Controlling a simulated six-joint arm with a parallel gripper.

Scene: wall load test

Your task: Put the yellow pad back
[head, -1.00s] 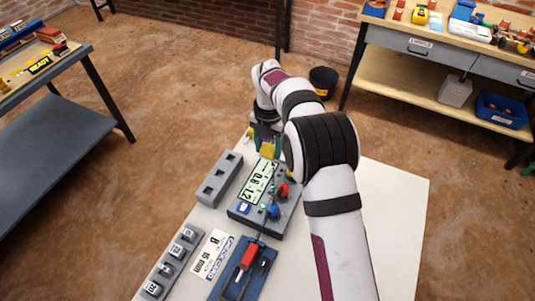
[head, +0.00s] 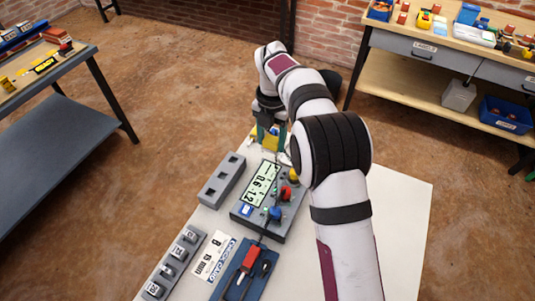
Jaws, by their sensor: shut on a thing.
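My gripper (head: 268,131) is at the far end of the white table (head: 395,235), beyond the instrument. It is shut on the yellow pad (head: 271,143), which shows as a small yellow block between and below the jaws. My arm and gripper hide part of it, and I cannot tell whether it touches the table. A grey block with several square slots (head: 222,179) lies left of the instrument. The slots look empty. The grey instrument (head: 241,212) has a lit display (head: 261,184) and red, blue and yellow knobs on its right side.
A blue tray (head: 229,288) with a red-handled probe (head: 250,259) lies nearer, beside a printed card (head: 214,256) and a rack of several small labelled blocks (head: 172,264). Side benches stand left and right. The table's right part is bare. A dark bucket is partly hidden behind my arm.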

